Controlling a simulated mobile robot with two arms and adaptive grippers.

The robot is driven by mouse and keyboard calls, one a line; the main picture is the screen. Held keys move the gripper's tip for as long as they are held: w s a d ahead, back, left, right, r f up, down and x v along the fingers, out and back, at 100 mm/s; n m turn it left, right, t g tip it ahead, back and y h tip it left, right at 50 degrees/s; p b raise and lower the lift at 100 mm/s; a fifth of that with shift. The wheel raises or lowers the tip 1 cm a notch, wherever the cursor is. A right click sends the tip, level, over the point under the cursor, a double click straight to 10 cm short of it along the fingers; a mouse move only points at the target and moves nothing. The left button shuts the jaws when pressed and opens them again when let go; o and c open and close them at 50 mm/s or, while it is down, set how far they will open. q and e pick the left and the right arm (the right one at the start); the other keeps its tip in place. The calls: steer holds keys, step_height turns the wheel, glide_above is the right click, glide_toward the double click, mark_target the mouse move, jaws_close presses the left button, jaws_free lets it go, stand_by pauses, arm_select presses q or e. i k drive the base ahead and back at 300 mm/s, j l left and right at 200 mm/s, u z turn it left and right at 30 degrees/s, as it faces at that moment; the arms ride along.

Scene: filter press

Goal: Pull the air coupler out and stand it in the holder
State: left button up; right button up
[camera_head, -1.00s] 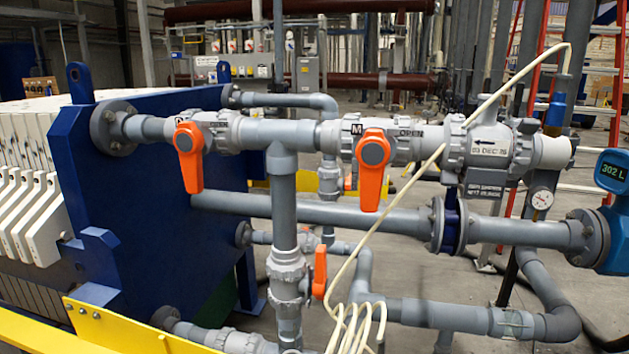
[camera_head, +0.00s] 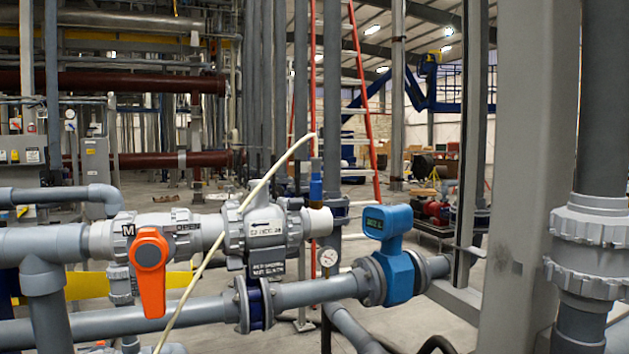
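A small upright blue fitting (camera_head: 316,187) with a darker top stands at the right end of the grey valve pipe, and it looks like the air coupler. A thin cream hose (camera_head: 232,224) rises from the lower left and bends over just above it. The fitting is small here, and I cannot tell exactly how it is seated. I cannot make out a holder for it. Neither of my grippers is in view.
An orange valve handle (camera_head: 151,270) hangs on the upper pipe. A grey column (camera_head: 525,170) and a thick pipe (camera_head: 603,100) block the far right. Open floor lies behind.

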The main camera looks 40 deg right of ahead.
mark_target(316, 185)
steer(key=k+l, duration=0.1)
steer(key=l, duration=0.25)
steer(key=k+l, duration=0.1)
steer(key=l, duration=0.25)
steer(key=k+l+u, duration=0.1)
steer(key=l, duration=0.25)
steer(key=k+l, duration=0.15)
steer(key=l, duration=0.2)
steer(key=k+l, duration=0.1)
steer(key=l, duration=0.25)
